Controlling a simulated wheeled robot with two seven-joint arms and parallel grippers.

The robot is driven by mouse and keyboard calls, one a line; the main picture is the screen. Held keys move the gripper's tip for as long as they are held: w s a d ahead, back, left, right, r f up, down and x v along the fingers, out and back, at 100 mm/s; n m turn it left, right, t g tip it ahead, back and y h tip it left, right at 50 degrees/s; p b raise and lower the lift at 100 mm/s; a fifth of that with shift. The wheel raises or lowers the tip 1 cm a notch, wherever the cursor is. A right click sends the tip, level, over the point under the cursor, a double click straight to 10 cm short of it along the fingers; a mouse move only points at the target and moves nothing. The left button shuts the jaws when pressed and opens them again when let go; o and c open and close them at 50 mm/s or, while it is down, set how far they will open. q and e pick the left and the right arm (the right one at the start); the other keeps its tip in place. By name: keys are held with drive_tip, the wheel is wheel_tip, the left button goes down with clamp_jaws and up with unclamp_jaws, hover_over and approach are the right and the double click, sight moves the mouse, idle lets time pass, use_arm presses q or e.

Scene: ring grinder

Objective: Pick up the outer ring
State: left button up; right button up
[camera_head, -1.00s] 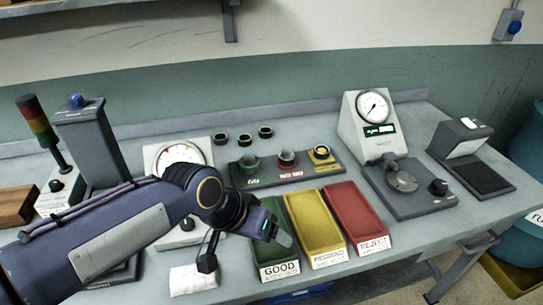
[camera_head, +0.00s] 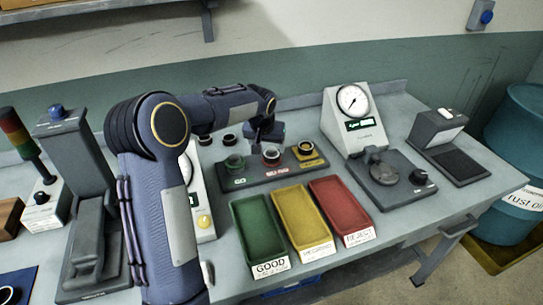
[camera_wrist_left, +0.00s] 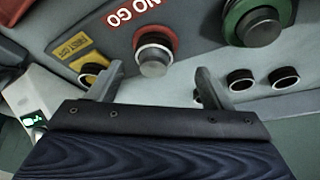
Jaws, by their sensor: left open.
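Small black outer rings stand on the bench behind the gauge block. Two show in the head view, a left one (camera_head: 205,140) and a right one (camera_head: 229,139). In the wrist view two rings (camera_wrist_left: 241,80) (camera_wrist_left: 284,77) lie to the right of the fingers. A third is mostly hidden behind the right finger. My left gripper (camera_head: 263,132) hangs over the back of the gauge block (camera_head: 242,179). In the wrist view its fingers (camera_wrist_left: 152,88) are apart with nothing between them. My right gripper is not in view.
The gauge block carries green, red and yellow gauges. In front lie the green GOOD tray (camera_head: 238,208), a yellow tray (camera_head: 284,197) and the red REJECT tray (camera_head: 365,225). A dial gauge (camera_head: 350,125) stands to the right.

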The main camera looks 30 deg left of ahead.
sight(271, 151)
use_arm(q)
drive_tip(key=x, duration=0.2)
drive_tip(key=p+x, duration=0.1)
drive_tip(key=shift+w+d+f, duration=0.25)
drive_tip(key=shift+d+f, duration=0.05)
drive_tip(key=shift+w+a+f, duration=0.1)
drive_tip(key=shift+w+f, duration=0.1)
drive_tip(key=shift+f, duration=0.35)
drive_tip(key=c, duration=1.1)
